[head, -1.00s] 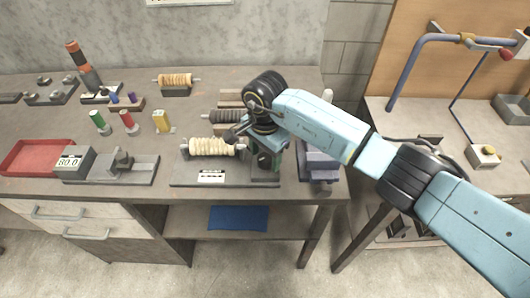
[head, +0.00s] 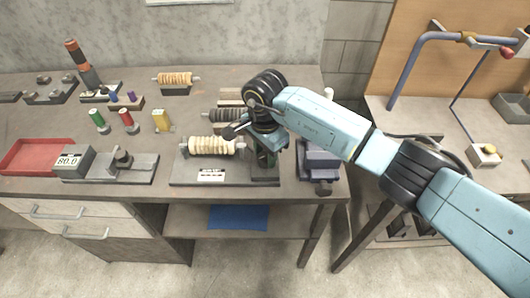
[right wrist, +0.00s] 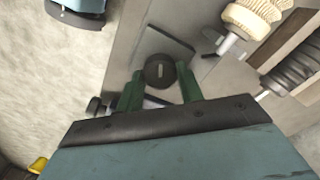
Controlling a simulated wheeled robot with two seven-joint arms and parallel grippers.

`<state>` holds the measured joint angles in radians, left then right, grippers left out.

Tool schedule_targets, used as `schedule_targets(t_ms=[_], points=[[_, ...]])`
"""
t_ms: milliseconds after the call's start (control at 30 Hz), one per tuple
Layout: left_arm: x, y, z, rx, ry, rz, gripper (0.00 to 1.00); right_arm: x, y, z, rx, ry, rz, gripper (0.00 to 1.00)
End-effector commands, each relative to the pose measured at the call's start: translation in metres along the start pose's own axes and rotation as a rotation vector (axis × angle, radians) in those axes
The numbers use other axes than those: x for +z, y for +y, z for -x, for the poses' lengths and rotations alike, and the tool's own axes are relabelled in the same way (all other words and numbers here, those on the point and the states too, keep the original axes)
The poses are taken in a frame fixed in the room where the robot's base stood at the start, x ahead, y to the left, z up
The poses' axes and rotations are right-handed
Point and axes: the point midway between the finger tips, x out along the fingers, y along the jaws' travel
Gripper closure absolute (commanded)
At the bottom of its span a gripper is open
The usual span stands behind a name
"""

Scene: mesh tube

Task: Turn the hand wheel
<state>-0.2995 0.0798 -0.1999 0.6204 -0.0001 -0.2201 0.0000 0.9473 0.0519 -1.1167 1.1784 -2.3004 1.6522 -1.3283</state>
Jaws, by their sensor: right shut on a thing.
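The hand wheel (right wrist: 159,72) is a small round dark disc with a pale slot across it, seen face-on in the right wrist view. My right gripper (right wrist: 160,82) is shut on it, one green finger on each side. In the head view my right gripper (head: 265,163) points down at the right end of a grey fixture (head: 232,180), and the wheel is hidden behind it. The fixture carries a pale ribbed mesh roll (head: 210,146), which also shows in the right wrist view (right wrist: 250,15). My left gripper is not in view.
A blue-grey vise (head: 320,160) stands close to the right of my gripper. Behind are a dark roll (head: 226,115) and a tan roll (head: 175,79). Small spools, a gauge block (head: 76,162) and a red tray (head: 30,157) lie to the left.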

Motion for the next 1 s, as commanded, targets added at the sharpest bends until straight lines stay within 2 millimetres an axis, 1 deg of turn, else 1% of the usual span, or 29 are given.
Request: schedule_targets(t_ms=[267, 1000], points=[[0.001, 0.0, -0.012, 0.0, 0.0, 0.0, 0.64, -0.001, 0.0, -0.001, 0.0, 0.004, -0.21, 0.86], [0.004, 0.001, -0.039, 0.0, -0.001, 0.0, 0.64, -0.001, -0.001, 0.0, -0.003, 0.002, -0.912, 0.86]])
